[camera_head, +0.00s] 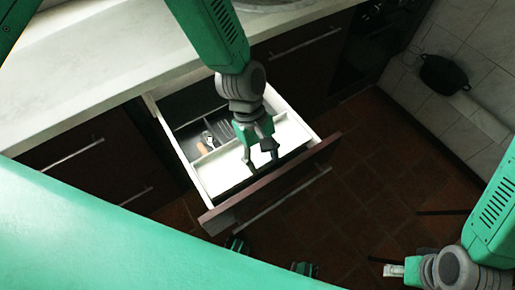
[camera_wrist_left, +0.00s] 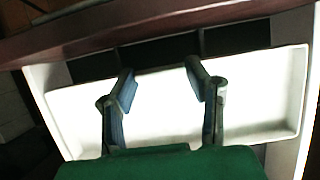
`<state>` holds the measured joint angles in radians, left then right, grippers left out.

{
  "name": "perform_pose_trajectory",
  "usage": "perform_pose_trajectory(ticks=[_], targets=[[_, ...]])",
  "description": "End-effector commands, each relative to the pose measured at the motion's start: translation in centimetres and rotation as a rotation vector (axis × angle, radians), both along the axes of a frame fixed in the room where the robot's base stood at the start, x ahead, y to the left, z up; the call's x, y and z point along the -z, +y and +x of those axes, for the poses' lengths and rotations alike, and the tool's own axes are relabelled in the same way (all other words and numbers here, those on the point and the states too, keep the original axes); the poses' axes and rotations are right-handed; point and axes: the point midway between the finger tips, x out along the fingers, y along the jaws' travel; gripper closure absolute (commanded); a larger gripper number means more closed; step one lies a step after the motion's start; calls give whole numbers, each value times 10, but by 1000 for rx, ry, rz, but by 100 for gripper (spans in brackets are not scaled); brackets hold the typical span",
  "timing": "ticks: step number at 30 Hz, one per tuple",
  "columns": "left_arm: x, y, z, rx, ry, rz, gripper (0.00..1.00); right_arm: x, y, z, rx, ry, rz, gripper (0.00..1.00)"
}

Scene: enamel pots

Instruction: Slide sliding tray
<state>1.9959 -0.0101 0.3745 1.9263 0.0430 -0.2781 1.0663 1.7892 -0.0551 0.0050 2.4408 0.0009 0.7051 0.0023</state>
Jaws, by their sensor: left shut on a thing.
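The white sliding tray (camera_head: 222,174) lies across the open drawer (camera_head: 283,178), towards its front panel. My left gripper (camera_head: 262,155) reaches down into the drawer from above and is shut on the tray. In the left wrist view, the gripper's fingers (camera_wrist_left: 160,72) stand apart at the tray's edge, and the white tray (camera_wrist_left: 262,105) extends to both sides of them. The exact contact is hard to see. My right gripper (camera_head: 388,268) is at the lower right, away from the drawer; its fingers are too unclear to judge.
Cutlery (camera_head: 207,140) lies in the dark compartments behind the tray. A pale countertop (camera_head: 110,55) runs above the drawer. A dark pot (camera_head: 443,74) stands at the upper right. The tiled floor (camera_head: 370,160) right of the drawer is clear.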

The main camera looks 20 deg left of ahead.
Motion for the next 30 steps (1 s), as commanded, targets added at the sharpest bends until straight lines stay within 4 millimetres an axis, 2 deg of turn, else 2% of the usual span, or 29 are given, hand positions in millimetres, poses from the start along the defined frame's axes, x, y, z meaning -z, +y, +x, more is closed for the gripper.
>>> perform_pose_trajectory(ticks=[3,11,12,13,23,26,30], targets=[[-2,-11,-11,5,3,1,100,-8,0,0,1,0,-1,60],[-1,-12,-10,0,0,-5,100,-7,0,0,1,0,0,60],[-1,-12,-10,-1,-1,-5,43,-7,0,0,1,0,0,60],[-1,-12,-10,-1,-1,-5,36,-7,0,0,0,0,0,60],[-2,-11,-9,0,-2,-2,36,-7,0,-2,1,-2,0,60],[-9,-8,-6,-2,-3,-2,36,-7,0,-3,1,-2,-1,60],[-32,0,0,-2,-7,-4,36,-7,0,-2,1,-3,-1,60]])
